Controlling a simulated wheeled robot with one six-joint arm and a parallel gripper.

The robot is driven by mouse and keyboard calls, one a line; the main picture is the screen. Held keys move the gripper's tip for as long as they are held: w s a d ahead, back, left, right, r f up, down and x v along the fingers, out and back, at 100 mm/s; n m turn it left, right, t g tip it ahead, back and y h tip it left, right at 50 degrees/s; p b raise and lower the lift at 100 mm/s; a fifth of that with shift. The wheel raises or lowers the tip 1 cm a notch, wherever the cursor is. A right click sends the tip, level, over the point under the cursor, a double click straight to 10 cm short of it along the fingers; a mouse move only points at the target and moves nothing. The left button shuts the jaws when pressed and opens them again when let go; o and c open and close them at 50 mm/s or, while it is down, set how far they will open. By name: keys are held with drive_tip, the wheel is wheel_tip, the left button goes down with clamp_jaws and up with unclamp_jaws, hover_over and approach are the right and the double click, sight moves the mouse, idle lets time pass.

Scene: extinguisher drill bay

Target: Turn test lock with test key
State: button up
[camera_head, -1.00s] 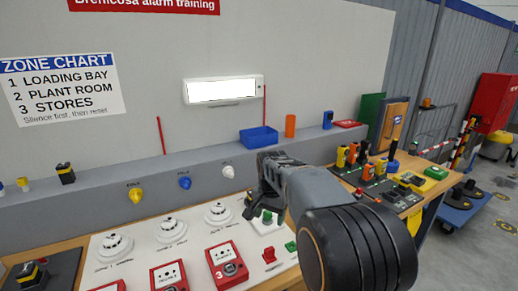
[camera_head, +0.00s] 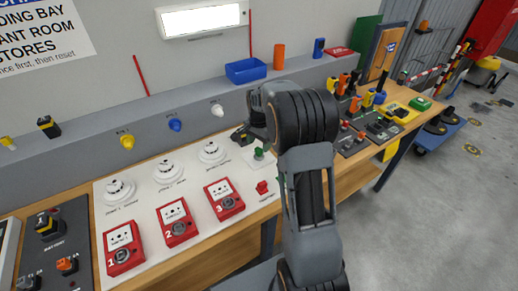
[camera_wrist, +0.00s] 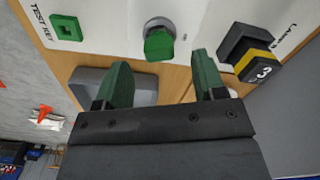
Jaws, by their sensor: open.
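In the wrist view, the green test key (camera_wrist: 159,46) stands on the round grey test lock (camera_wrist: 166,25) and appears to be seated in it. My gripper (camera_wrist: 161,64) is open and empty, its two green fingers apart on either side of the key, short of it in the picture. A green square holder (camera_wrist: 67,27) with an empty-looking hole sits by the TEST KEY label. In the head view the green key (camera_head: 258,153) shows on the white panel below my wrist; my fingertips are hidden there.
A black and yellow block marked 3 (camera_wrist: 250,55) stands close to my right finger in the wrist view. Red call points (camera_head: 224,199), white detectors (camera_head: 212,152) and a red part (camera_head: 262,188) share the panel. A blue bin (camera_head: 252,70) sits on the ledge behind.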

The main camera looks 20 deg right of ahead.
sight(259, 148)
drive_tip(key=shift+f, duration=2)
drive_tip(key=c, duration=1.1)
drive_tip(key=shift+o, duration=0.2)
drive_tip(key=shift+n, duration=1.2)
drive_tip(key=shift+n, duration=1.1)
drive_tip(key=shift+n, duration=1.2)
